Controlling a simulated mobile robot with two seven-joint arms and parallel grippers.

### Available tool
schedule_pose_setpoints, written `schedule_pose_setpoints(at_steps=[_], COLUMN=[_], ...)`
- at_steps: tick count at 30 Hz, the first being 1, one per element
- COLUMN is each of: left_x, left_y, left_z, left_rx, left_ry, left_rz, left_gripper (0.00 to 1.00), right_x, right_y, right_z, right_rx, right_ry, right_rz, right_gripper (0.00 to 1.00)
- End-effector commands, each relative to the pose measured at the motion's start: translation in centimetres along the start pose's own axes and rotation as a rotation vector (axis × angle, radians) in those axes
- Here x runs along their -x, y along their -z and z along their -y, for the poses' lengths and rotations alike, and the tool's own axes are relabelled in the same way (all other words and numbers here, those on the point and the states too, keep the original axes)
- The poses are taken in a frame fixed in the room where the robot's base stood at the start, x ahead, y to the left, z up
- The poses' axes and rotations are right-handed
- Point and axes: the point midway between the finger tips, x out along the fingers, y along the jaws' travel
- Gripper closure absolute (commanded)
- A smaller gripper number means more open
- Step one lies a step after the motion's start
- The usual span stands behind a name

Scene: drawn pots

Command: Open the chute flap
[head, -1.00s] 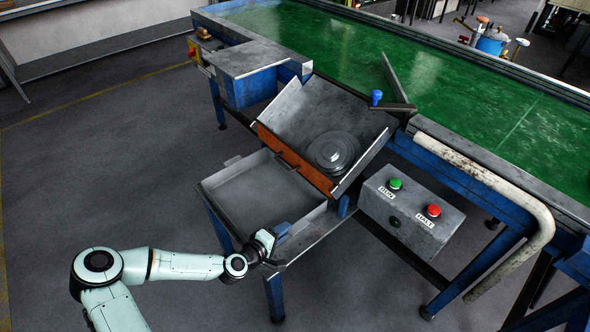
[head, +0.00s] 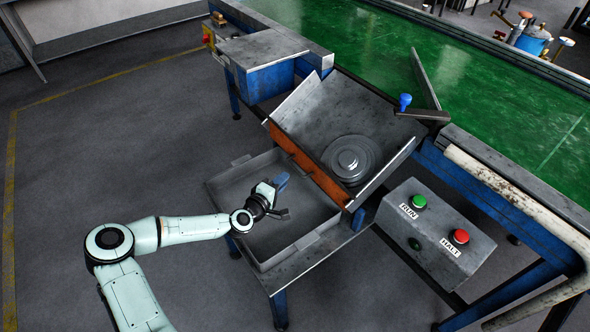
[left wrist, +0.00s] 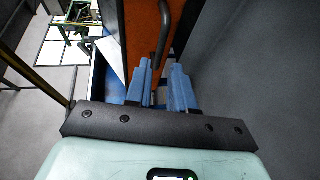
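The orange chute flap (head: 327,187) closes the lower end of the sloped grey chute (head: 335,112). A dark bar handle (head: 294,161) runs along its outer face. A round grey metal piece (head: 352,158) lies on the chute against the flap. My left gripper (head: 283,197) is open and empty, over the tray just in front of the flap and apart from the handle. In the left wrist view, the two blue fingers (left wrist: 163,68) point at the flap (left wrist: 140,28), with the handle (left wrist: 163,30) beyond the gap between them. My right gripper is not in view.
A shallow grey tray (head: 225,187) stands below the chute on a blue-legged stand. A control box (head: 432,245) with green and red buttons is to the right. A green conveyor (head: 370,50) runs behind, with a blue-knobbed lever (head: 405,103). Floor at left is clear.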

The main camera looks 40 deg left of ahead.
Motion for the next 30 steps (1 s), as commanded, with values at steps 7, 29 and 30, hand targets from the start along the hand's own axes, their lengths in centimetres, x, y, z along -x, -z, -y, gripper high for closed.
schedule_pose_setpoints(at_steps=[7,29,30], left_x=[-5.3,-8.3,-8.3], left_y=[-0.1,-0.1,-0.1], left_z=[0.1,0.1,0.1], left_rx=[0.001,0.0,0.0], left_ry=[-0.001,0.001,0.001], left_rz=[0.001,0.001,0.001], left_gripper=[0.77,1.0,1.0], right_x=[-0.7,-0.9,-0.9], right_y=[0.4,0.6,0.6], right_z=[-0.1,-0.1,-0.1], right_rx=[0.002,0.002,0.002], right_ry=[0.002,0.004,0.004], right_rz=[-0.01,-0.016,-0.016], right_gripper=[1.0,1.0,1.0])
